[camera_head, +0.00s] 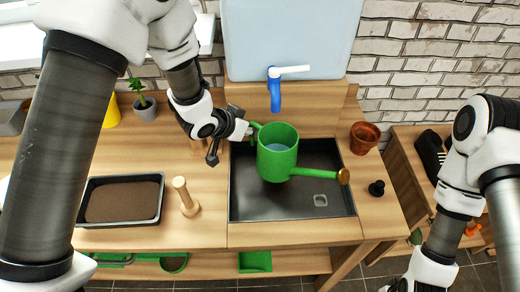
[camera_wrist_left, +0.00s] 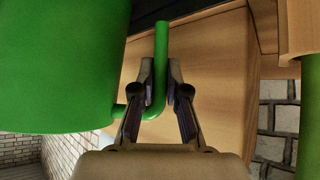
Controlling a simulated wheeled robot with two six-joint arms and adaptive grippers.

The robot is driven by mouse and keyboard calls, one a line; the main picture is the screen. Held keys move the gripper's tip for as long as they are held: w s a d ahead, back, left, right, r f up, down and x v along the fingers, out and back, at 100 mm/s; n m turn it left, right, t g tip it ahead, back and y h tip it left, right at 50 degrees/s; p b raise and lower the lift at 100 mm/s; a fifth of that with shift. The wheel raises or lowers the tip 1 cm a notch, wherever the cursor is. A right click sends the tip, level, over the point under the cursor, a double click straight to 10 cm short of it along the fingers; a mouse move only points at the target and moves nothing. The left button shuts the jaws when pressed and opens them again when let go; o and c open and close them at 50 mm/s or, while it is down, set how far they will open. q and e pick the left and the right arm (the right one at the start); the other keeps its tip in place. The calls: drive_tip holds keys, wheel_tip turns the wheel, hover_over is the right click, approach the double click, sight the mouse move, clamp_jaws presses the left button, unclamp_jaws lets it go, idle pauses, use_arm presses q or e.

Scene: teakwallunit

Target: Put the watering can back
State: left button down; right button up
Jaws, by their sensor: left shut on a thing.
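The green watering can (camera_head: 277,160) is upright over the dark sink basin (camera_head: 240,203), with its spout to the right; I cannot tell how high it is above the basin. Something bluish, like water, shows inside it. My left gripper (camera_head: 249,132) is shut on the can's handle at its left side. In the left wrist view, the left gripper's fingers (camera_wrist_left: 160,88) sit on both sides of the green handle (camera_wrist_left: 161,42), and the can body (camera_wrist_left: 60,65) fills the left. My right arm comes in at the right, but its gripper is outside the picture.
A blue tap (camera_head: 274,92) stands behind the can. A black soil tray (camera_head: 122,222) and a wooden peg on a base (camera_head: 186,197) are left of the sink. A terracotta pot (camera_head: 363,138) and a small black knob (camera_head: 377,188) are at right. Bare wood lies around the peg.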

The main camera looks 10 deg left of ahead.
use_arm(q)
drive_tip(key=f, duration=0.6)
drive_tip(key=shift+a+p, duration=0.3)
drive_tip(key=shift+w+f, duration=0.15)
drive_tip(key=shift+f, duration=0.1)
drive_tip(key=shift+s+d+r, duration=0.1)
drive_tip(key=shift+s+d, duration=0.05)
drive_tip(key=shift+s, duration=0.15)
drive_tip(key=c, duration=1.2)
unclamp_jaws()
drive_tip(key=shift+w+f, duration=0.15)
drive_tip(key=shift+f, duration=0.05)
drive_tip(key=shift+r, duration=0.1)
